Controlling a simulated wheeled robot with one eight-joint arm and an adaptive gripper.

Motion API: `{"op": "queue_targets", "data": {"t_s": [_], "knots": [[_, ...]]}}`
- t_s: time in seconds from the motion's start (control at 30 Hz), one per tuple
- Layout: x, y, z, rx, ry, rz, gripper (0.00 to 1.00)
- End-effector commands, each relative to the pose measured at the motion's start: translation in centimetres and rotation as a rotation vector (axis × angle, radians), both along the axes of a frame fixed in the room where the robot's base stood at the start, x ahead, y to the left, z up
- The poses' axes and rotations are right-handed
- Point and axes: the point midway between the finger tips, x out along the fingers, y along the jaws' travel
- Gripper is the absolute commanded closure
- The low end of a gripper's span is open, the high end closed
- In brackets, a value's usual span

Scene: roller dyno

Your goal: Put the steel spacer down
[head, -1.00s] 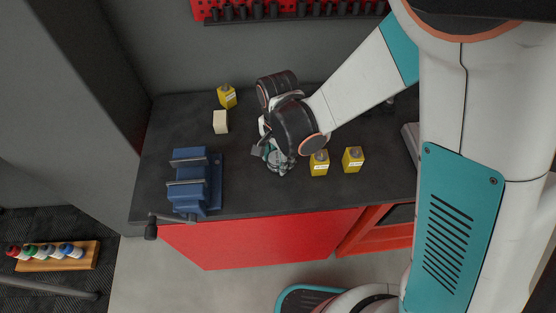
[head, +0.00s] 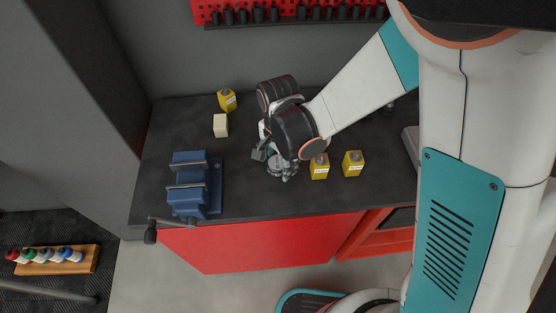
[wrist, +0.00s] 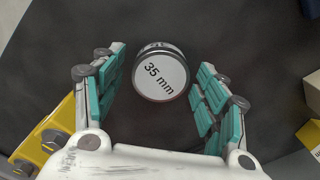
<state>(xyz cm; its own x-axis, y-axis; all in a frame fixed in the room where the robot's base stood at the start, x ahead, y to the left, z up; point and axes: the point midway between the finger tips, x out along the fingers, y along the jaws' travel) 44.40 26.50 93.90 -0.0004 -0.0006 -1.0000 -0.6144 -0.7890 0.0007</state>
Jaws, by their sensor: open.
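The steel spacer (wrist: 160,76) is a short round disc with a pale top marked "35 mm". In the wrist view it stands on the dark bench top (wrist: 255,40) between the two teal-padded fingers of my gripper (wrist: 158,95), with a gap on each side. In the head view the spacer (head: 277,172) is a small grey shape under my gripper (head: 276,165), partly hidden by the fingers. My gripper is open around the spacer, low over the bench.
Two yellow blocks (head: 319,167) (head: 353,164) stand just right of my gripper. A blue vise (head: 190,185) is at the left front, and a cream block (head: 221,125) and another yellow block (head: 227,99) stand at the back left. Bench between vise and gripper is clear.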

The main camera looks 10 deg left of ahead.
Motion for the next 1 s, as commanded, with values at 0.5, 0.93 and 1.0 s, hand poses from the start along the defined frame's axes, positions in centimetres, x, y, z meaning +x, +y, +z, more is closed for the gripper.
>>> {"op": "queue_targets", "data": {"t_s": [0.5, 0.93, 1.0], "knots": [[0.0, 0.0, 10.0, 0.000, 0.000, 0.000, 0.33], [-0.1, 0.0, 11.9, 0.000, 0.000, 0.001, 0.33], [-0.1, 0.0, 11.9, 0.000, 0.000, 0.001, 0.33]]}}
